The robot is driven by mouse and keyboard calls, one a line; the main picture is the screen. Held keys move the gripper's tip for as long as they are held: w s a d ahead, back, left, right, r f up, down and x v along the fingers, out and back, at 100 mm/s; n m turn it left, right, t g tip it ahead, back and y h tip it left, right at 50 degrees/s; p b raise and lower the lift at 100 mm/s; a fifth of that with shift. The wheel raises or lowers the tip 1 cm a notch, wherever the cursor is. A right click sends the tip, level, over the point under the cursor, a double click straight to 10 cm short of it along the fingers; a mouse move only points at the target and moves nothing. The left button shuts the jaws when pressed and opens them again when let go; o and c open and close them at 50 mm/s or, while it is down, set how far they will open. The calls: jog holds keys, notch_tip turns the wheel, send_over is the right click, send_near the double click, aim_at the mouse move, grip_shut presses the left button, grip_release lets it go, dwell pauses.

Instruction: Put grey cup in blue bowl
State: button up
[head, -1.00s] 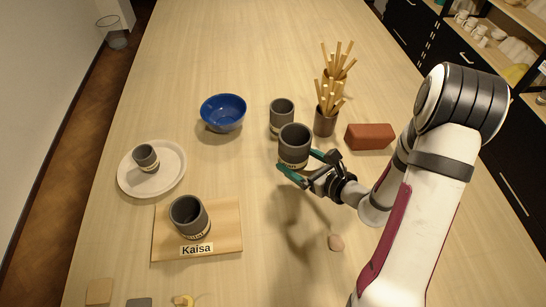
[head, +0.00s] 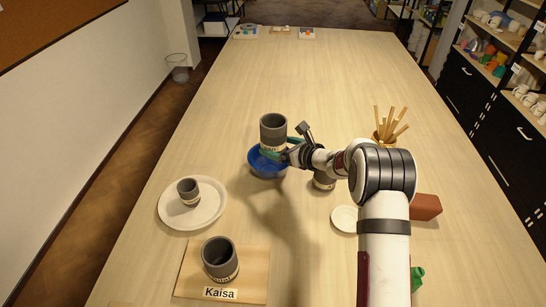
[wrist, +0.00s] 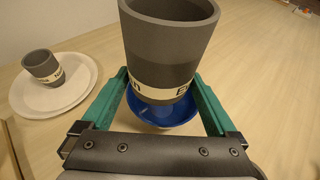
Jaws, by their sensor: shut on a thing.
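My gripper (head: 284,149) is shut on a dark grey cup (head: 273,129) with a pale lettered band. The cup is upright, held over the blue bowl (head: 268,170). In the wrist view the same cup (wrist: 170,35) stands between the two teal fingers, and the bowl (wrist: 165,118) shows below and behind it. The cup hides much of the bowl's inside, and I cannot tell exactly how far above the bowl its base is.
A smaller grey cup (head: 188,188) stands on a white plate (head: 210,214) at left. Another grey cup (head: 220,258) sits on the Kaisa board (head: 256,262). A grey cup (head: 323,182) is partly behind my arm, near a stick holder (head: 390,125) and red brick (head: 427,206).

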jog(key=shift+w+a+f, duration=0.15)
jog(key=shift+a+f, duration=0.2)
jog(key=shift+a, duration=0.25)
jog(key=shift+a+f, duration=0.15)
jog(key=shift+f, duration=1.95)
jog(key=shift+f, duration=0.1)
jog(key=shift+f, duration=0.4)
jog(key=shift+w, duration=0.1)
jog(key=o, duration=1.3)
jog(key=shift+f, duration=0.1)
jog(key=shift+c, duration=0.2)
